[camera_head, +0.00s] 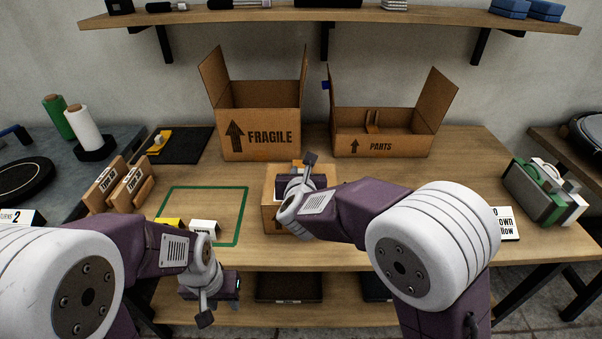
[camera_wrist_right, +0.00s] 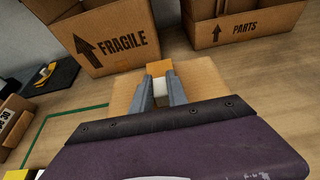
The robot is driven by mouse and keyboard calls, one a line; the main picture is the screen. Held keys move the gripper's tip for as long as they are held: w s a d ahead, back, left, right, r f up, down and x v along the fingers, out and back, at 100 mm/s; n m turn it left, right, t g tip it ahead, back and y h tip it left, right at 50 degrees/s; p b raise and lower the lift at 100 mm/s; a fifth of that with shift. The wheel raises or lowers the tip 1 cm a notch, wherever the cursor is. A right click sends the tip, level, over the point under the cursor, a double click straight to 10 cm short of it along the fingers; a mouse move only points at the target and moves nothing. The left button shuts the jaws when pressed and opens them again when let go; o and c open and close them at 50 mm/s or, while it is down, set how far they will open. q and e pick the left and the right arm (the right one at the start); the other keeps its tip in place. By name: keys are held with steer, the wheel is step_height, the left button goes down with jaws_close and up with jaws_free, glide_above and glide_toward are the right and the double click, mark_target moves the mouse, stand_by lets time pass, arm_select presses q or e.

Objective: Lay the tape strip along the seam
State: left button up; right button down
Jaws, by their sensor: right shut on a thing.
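A small cardboard box (camera_head: 268,216) stands on the table in front of me, mostly covered by my right arm. My right gripper (camera_wrist_right: 160,86) is over its top (camera_wrist_right: 121,92). Its fingers are shut on a small piece, white between the fingers with an orange-yellow end (camera_wrist_right: 160,67) beyond them, which looks like the tape strip. The seam is hidden under the gripper, and I cannot tell whether the strip touches the box. My left gripper (camera_head: 236,292) hangs low in front of the table edge, clear of the box; its fingers are too unclear to judge.
An open FRAGILE box (camera_head: 262,132) and an open PARTS box (camera_head: 375,143) stand behind. A green-outlined area (camera_head: 246,205) lies left of the small box. A lower shelf (camera_head: 340,292) runs below.

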steer(key=c, duration=1.2)
jaws_free()
steer(key=p+v, duration=0.1)
steer(key=v, duration=0.7)
steer(key=shift+r, duration=0.15)
steer(key=shift+s+r, duration=0.1)
steer(key=shift+s, duration=0.4)
